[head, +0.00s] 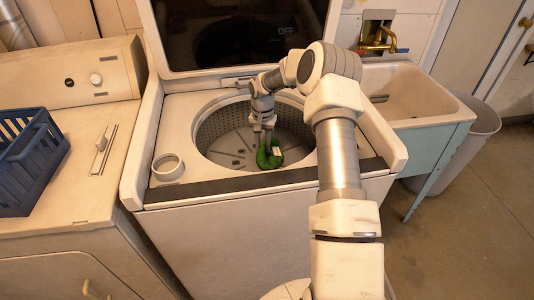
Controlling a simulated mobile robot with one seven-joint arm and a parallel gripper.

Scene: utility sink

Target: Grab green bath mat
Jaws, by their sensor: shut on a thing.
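My gripper (268,146) reaches down into the drum opening from above and is shut on the mat's upper part. The fingertips are small here and partly hidden by the mat. I cannot tell whether the mat touches the drum (222,128) floor or hangs just above it.
The washer's lid (240,30) stands open behind the drum. A blue basket (30,165) stands on the machine at left. A utility sink (420,100) and grey bin (482,125) are at right.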

